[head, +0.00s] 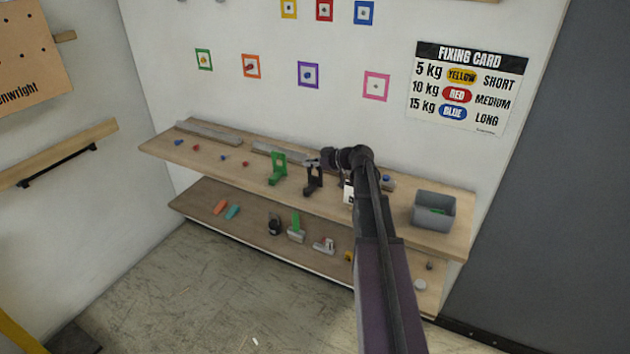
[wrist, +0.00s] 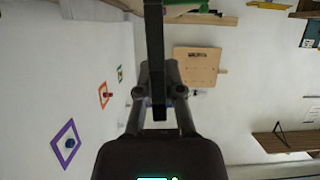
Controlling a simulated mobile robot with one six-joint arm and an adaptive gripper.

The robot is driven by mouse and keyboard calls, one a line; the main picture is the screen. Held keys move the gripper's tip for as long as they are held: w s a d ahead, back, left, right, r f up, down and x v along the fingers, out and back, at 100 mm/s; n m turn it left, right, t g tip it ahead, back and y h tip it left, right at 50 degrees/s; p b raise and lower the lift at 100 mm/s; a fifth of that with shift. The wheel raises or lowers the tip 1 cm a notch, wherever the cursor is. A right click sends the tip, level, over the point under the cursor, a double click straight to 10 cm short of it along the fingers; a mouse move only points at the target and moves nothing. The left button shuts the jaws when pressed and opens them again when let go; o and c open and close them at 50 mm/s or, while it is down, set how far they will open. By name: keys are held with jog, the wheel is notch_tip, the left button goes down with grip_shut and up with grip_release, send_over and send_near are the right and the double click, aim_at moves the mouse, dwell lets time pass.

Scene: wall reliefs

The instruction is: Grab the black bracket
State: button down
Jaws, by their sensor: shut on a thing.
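The black bracket (head: 314,182) is upright at the upper wooden shelf in the head view; whether its foot touches the shelf I cannot tell. My gripper (head: 314,163) reaches in from the right and is shut on the bracket's upper part. In the wrist view the bracket (wrist: 154,45) is a dark upright bar between the fingers of my gripper (wrist: 160,98).
A green bracket (head: 278,168) stands just left on the upper shelf (head: 232,180). Small red and blue pieces lie further left. A grey bin (head: 434,211) stands at the right end. The lower shelf (head: 255,222) holds several tools. Coloured frames hang on the wall behind.

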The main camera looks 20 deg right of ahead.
jog(key=shift+r, duration=0.1)
notch_tip(320, 180, up, 10)
jog(key=p, duration=1)
